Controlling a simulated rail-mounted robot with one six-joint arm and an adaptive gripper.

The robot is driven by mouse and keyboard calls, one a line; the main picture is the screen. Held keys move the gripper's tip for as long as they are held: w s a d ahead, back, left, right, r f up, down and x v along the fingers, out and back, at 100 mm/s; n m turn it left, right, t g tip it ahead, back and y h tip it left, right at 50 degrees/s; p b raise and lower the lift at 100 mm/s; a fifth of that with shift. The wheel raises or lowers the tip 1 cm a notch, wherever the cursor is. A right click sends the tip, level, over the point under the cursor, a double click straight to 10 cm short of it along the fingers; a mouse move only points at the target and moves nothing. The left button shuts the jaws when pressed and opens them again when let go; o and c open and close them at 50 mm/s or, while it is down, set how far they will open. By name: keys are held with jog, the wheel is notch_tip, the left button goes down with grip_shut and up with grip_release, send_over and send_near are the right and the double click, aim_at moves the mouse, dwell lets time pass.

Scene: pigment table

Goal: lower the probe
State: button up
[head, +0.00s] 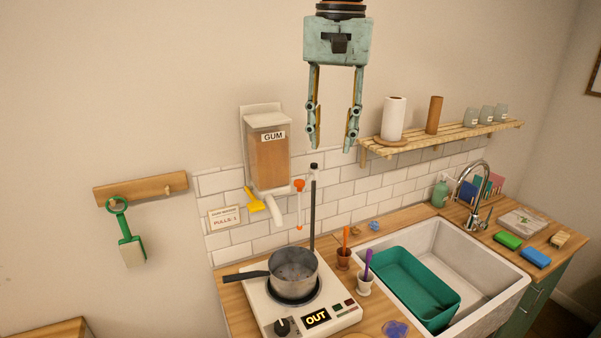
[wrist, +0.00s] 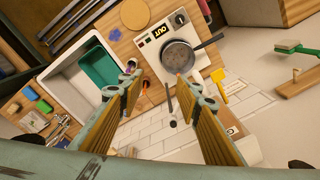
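The probe (head: 299,205), with an orange top and a thin pale stem, hangs beside a dark upright rod (head: 312,215) behind the hotplate (head: 300,302). Its lower end is above and behind the pot (head: 293,270), outside it. The hotplate display (head: 317,318) reads OUT. My gripper (head: 332,143) is open and empty, pointing down, high above the rod's black top (head: 314,166) in the picture. In the wrist view, the pot (wrist: 179,55) and hotplate (wrist: 158,45) lie beyond my open fingers (wrist: 158,82). The probe is too small there to tell clearly.
A gum dispenser (head: 268,150) hangs on the wall left of the rod, with a yellow lever (head: 254,200). A shelf (head: 440,137) holds a paper roll (head: 393,115) and jars. Two small pots with sticks (head: 364,283) stand right of the hotplate, before the sink (head: 480,262).

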jog(key=m+g+p, duration=0.1)
jog(key=p, duration=0.2)
send_over(299, 181)
jog(key=f, duration=0.1)
jog(key=shift+f, duration=0.1)
jog(key=shift+f, duration=0.2)
jog(key=shift+f, duration=6.75)
grip_shut()
